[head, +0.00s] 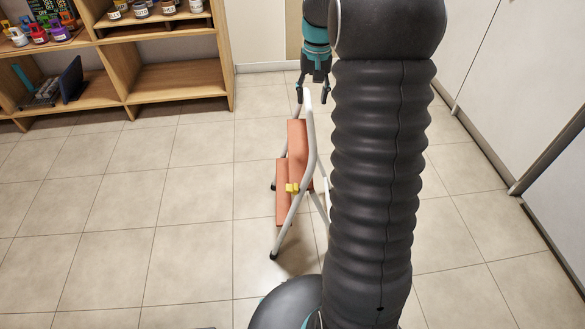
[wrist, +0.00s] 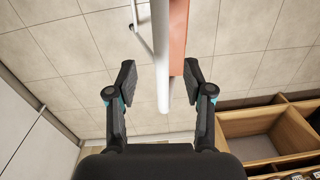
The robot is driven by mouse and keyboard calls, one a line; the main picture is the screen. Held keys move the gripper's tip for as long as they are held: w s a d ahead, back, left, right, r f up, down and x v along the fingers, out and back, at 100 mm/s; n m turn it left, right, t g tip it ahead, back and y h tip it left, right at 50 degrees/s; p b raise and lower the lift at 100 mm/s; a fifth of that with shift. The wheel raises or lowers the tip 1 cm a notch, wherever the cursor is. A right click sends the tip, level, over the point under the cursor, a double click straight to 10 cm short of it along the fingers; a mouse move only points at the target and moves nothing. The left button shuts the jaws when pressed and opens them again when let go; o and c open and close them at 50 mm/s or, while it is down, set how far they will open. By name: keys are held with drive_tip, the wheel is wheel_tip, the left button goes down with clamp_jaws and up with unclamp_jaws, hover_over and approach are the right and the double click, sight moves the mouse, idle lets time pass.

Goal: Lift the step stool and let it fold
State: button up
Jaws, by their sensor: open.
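The step stool (head: 297,160) stands unfolded on the tiled floor in the head view, with white tube legs, orange steps and a yellow piece (head: 292,188) on its side. My arm hides part of its right side. My gripper (head: 312,97) is open at the top of the stool, pointing down, with its fingers around the white top rail. In the wrist view my gripper (wrist: 160,78) has the white rail (wrist: 161,60) between its spread fingers. The orange step (wrist: 178,40) lies beside the rail, close to the right finger. I cannot tell whether they touch.
A wooden shelf unit (head: 178,82) with jars and small coloured items stands at the back left. White cabinet fronts (head: 495,70) run along the right. The tiled floor (head: 150,220) left of the stool is clear.

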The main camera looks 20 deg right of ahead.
sight(310, 113)
drive_tip(key=shift+w+a+f, duration=0.1)
drive_tip(key=shift+f, duration=1.85)
drive_tip(key=shift+w+a+f, duration=0.1)
drive_tip(key=shift+f, duration=1.8)
drive_tip(key=shift+c, duration=0.3)
clamp_jaws()
drive_tip(key=shift+d+r, duration=0.1)
drive_tip(key=shift+r, duration=0.1)
